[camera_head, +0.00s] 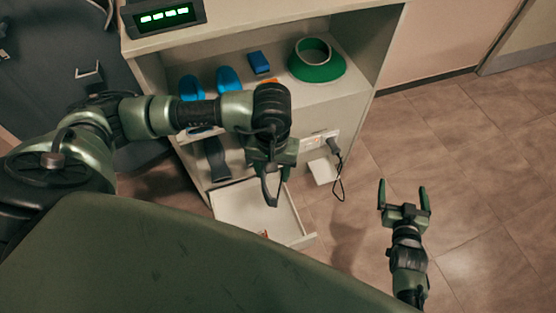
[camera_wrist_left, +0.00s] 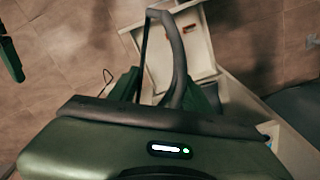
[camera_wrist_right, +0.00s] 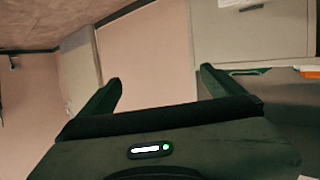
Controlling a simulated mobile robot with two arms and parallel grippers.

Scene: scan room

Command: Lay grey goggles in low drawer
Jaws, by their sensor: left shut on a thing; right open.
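My left gripper (camera_head: 274,172) is shut on the grey goggles (camera_head: 271,190), which hang below it over the open low drawer (camera_head: 238,208). In the left wrist view the goggles (camera_wrist_left: 178,60) show as a dark curved loop between the fingers, with the pale drawer (camera_wrist_left: 196,48) behind. Much of the goggles is hidden by the gripper in the head view. My right gripper (camera_head: 403,194) is open and empty above the floor, right of the cabinet. Its spread fingers also show in the right wrist view (camera_wrist_right: 157,88).
The cabinet shelf holds blue shoes (camera_head: 229,80), a blue block (camera_head: 259,62) and a green-and-white ring (camera_head: 318,66). A dark item (camera_head: 216,159) stands on the lower shelf. A corded handset (camera_head: 334,147) hangs right of the drawer. A small red item (camera_head: 264,233) shows in the drawer; the floor at right is clear.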

